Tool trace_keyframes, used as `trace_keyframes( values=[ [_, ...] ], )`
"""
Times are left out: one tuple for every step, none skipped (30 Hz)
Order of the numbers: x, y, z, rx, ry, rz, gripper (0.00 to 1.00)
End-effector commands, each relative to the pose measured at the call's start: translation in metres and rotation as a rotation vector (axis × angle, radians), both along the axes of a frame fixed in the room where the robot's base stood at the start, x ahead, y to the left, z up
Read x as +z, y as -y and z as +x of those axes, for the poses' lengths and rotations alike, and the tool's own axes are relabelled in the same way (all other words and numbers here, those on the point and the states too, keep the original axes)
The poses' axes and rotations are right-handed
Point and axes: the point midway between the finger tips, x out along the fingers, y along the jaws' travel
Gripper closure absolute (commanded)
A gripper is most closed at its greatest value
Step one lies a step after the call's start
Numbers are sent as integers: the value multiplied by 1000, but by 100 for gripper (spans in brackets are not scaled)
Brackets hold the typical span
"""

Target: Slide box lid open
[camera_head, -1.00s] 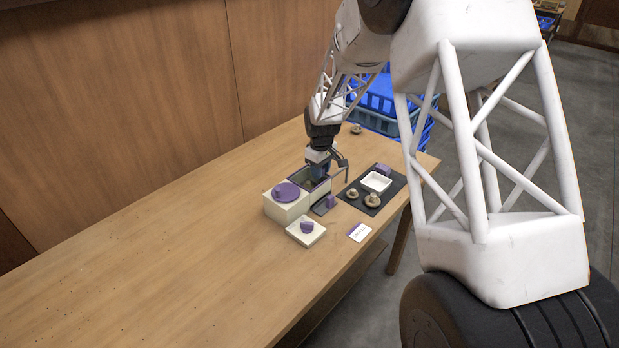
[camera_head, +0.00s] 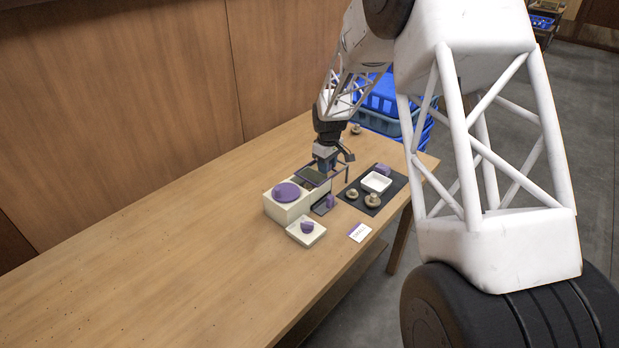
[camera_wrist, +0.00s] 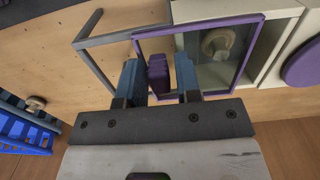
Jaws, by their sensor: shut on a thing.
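The box (camera_head: 290,211) is cream-coloured and stands on the table. Its sliding lid (camera_head: 312,175) is a dark, see-through pane in a purple frame. In the wrist view the lid (camera_wrist: 256,45) reaches past the box's end over a grey frame of rails (camera_wrist: 101,59). My gripper (camera_head: 326,163) is over the lid's outer end. In the wrist view my gripper (camera_wrist: 158,80) has its fingers on either side of the purple handle (camera_wrist: 158,72) and is shut on it. A mushroom (camera_wrist: 217,42) shows inside the box, behind the pane.
A round purple lid (camera_head: 286,192) lies on the box's near part. A small pale block with a purple knob (camera_head: 307,227) and a white card (camera_head: 359,233) are in front. A black mat (camera_head: 390,190) holds a white dish (camera_head: 376,182) and mushrooms. Blue crates (camera_head: 380,97) stand behind.

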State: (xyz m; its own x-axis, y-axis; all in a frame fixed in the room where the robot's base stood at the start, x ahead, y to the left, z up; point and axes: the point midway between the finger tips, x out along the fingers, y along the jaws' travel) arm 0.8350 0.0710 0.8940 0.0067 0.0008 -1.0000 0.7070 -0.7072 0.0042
Motion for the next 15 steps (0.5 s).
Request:
trace_keyframes(
  values=[
    [-15, 1, -5, 0, -20, -1, 82],
    [-16, 2, -4, 0, -20, -1, 82],
    [-16, 4, -2, 1, -21, -1, 82],
    [-16, 5, -1, 1, -21, -1, 82],
    [-16, 6, 0, 1, -21, -1, 82],
    [-16, 7, 1, 0, -21, -1, 82],
    [-16, 8, 2, 0, -21, -1, 82],
    [-16, 9, 3, 0, -21, -1, 82],
    [-16, 11, 4, 0, -21, -1, 82],
    [-16, 12, 6, 0, -21, -1, 82],
    [-16, 13, 7, 0, -21, -1, 82],
    [-16, 14, 8, 0, -21, -1, 82],
    [-16, 15, 9, 0, -21, -1, 82],
    [-16, 16, 10, 0, -21, -1, 82],
    [-16, 18, 11, -1, -21, -1, 82]
  ],
)
